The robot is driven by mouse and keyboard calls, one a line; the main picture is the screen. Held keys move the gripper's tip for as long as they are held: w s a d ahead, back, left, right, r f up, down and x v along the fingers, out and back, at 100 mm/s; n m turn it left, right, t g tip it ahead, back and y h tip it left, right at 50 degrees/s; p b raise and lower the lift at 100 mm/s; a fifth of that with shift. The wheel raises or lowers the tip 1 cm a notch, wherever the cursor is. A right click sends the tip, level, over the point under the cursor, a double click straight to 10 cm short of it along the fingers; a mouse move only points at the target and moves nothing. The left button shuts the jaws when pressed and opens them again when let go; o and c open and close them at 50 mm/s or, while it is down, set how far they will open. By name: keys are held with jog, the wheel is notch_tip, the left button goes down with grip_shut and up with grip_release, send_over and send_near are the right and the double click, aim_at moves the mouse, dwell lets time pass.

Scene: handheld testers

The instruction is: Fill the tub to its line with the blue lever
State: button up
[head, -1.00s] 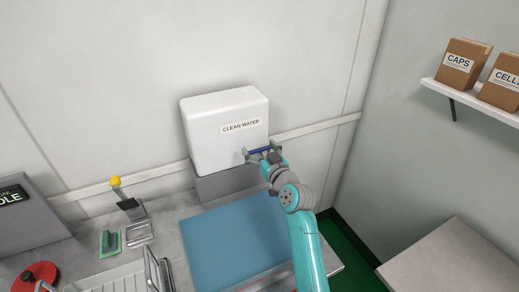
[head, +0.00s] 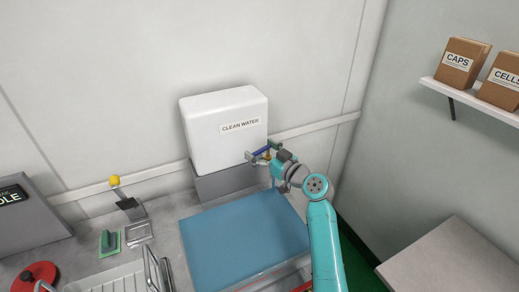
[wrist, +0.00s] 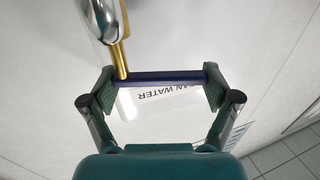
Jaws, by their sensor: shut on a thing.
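My gripper (head: 265,153) is at the front lower right of the white clean-water tank (head: 215,135). It is shut on the blue lever (head: 262,149). In the wrist view the lever (wrist: 165,79) spans between the two finger pads (wrist: 160,88), joined to a brass stem (wrist: 120,55) beside a chrome part (wrist: 100,18). Below the tank is a wide blue rectangular surface (head: 240,240), with a pale clear-looking edge at its front right. I cannot tell whether this is the tub or its water, and no fill line is readable.
On the counter at left are a yellow-knobbed lever device (head: 125,205), a green-based block (head: 109,242), a red disc (head: 36,277) and a wire rack (head: 120,278). A grey box with a display (head: 35,225) stands far left. A shelf with boxes (head: 465,62) hangs at right.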

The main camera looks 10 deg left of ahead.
jog(key=n+g+y, duration=0.1)
jog(key=g, duration=0.1)
jog(key=d+n+g+y, duration=0.1)
jog(key=n+g, duration=0.1)
jog(key=g, duration=0.1)
jog(key=n+g+y, duration=0.1)
jog(key=n+g, duration=0.1)
jog(key=shift+s+d+y, duration=0.2)
jog(key=shift+s+y, duration=0.1)
jog(key=shift+f+g, duration=0.1)
jog(key=shift+g, duration=0.2)
jog(key=o, duration=1.4)
jog(key=shift+o, duration=0.2)
jog(key=v, duration=1.2)
